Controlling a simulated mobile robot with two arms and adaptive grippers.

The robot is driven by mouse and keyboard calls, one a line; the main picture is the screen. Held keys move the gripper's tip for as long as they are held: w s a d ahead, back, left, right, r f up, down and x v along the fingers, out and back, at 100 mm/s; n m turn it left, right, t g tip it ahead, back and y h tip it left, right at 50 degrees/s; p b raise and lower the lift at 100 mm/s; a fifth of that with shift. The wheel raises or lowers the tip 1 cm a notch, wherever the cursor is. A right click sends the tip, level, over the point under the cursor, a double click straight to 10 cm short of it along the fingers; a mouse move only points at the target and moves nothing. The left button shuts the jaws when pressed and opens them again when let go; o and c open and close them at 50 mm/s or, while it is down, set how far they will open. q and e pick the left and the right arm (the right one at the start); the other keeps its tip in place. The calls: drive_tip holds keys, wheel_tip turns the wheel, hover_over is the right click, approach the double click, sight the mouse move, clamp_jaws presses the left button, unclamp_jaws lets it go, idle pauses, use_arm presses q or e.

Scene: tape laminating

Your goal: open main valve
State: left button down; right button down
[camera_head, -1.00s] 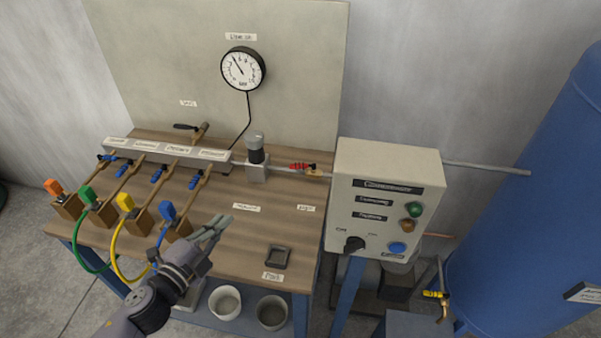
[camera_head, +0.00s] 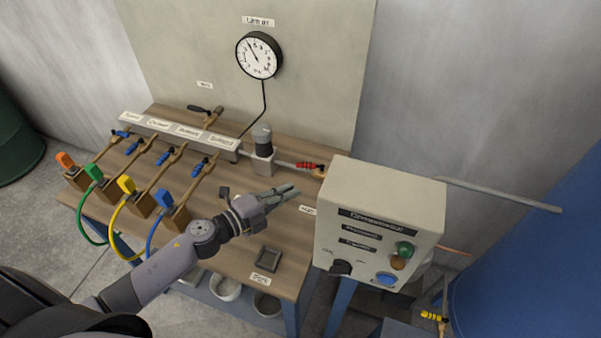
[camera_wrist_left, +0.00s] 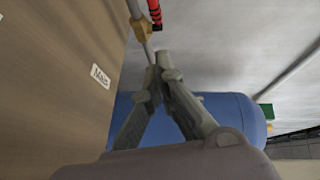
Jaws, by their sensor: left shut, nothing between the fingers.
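The main valve has a red handle (camera_head: 307,166) and a brass body (camera_head: 319,173), on the pipe between the filter unit and the control box. The handle looks roughly in line with the pipe. In the left wrist view the red handle (camera_wrist_left: 154,12) and brass body (camera_wrist_left: 142,29) are at the top, partly cut off. My left gripper (camera_head: 292,197) is shut and empty above the bench, in front of the valve and apart from it. In the left wrist view its fingertips (camera_wrist_left: 158,66) meet just below the valve in the picture. My right gripper is not in view.
The control box (camera_head: 372,220) stands close right of the gripper. The filter unit (camera_head: 263,150) and manifold (camera_head: 180,132) are left of the valve, with blue-handled valves. A pressure gauge (camera_head: 259,55) hangs on the back panel. A small black tray (camera_head: 267,258) lies at the bench front.

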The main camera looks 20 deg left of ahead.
sight(316, 169)
use_arm(q)
drive_tip(key=x, duration=0.4)
drive_tip(key=shift+w+d+r+p, duration=0.1)
drive_tip(key=shift+p, duration=0.25)
drive_tip(key=shift+w+a+f, duration=0.15)
drive_tip(key=shift+w+a, duration=0.1)
drive_tip(key=shift+w, duration=0.25)
drive_tip(key=shift+w+a+f, duration=0.15)
drive_tip(key=shift+w+a, duration=0.1)
drive_tip(key=shift+w, duration=0.25)
drive_tip(key=shift+w+a+f, duration=0.15)
drive_tip(key=shift+w+f, duration=0.05)
drive_tip(key=shift+w, duration=0.5)
